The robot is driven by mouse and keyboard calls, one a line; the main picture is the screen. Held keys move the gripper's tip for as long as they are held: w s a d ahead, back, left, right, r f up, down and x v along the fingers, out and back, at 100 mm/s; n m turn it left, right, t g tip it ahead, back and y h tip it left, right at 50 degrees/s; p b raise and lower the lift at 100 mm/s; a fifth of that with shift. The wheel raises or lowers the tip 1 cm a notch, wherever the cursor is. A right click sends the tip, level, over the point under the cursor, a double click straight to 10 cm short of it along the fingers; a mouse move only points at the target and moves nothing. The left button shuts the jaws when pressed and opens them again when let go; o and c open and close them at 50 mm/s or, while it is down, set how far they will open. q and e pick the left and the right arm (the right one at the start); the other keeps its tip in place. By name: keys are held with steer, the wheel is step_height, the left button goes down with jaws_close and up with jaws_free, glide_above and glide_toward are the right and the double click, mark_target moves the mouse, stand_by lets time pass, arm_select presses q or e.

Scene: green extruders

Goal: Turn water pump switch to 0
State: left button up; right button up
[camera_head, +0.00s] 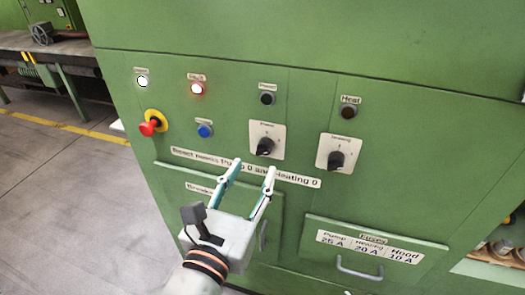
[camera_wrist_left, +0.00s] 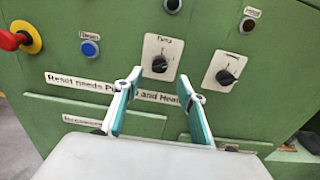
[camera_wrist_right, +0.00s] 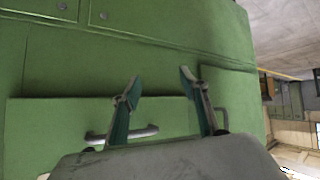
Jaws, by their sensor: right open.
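The pump switch is a black rotary knob (camera_head: 265,146) on a white plate on the green cabinet front. It also shows in the left wrist view (camera_wrist_left: 159,64), between and beyond the fingertips. A similar heating switch (camera_head: 336,159) sits to its right. My left gripper (camera_head: 254,165) is open and empty, just below the pump switch and apart from it, in front of the "Reset needs Pump 0 and Heating 0" label. My right gripper (camera_wrist_right: 158,80) is open and empty, facing a green panel with a handle. It is not visible in the head view.
A red emergency button (camera_head: 149,128), a blue button (camera_head: 205,130) and several lamps are on the panel. A drawer-like fuse panel (camera_head: 372,250) with a handle (camera_head: 360,270) is lower right. A workbench (camera_head: 50,42) stands at the far left, with open floor before it.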

mark_target(262, 154)
arm_select(q)
steer(key=x, duration=0.7)
steer(key=shift+w, duration=0.2)
steer(key=c, duration=1.1)
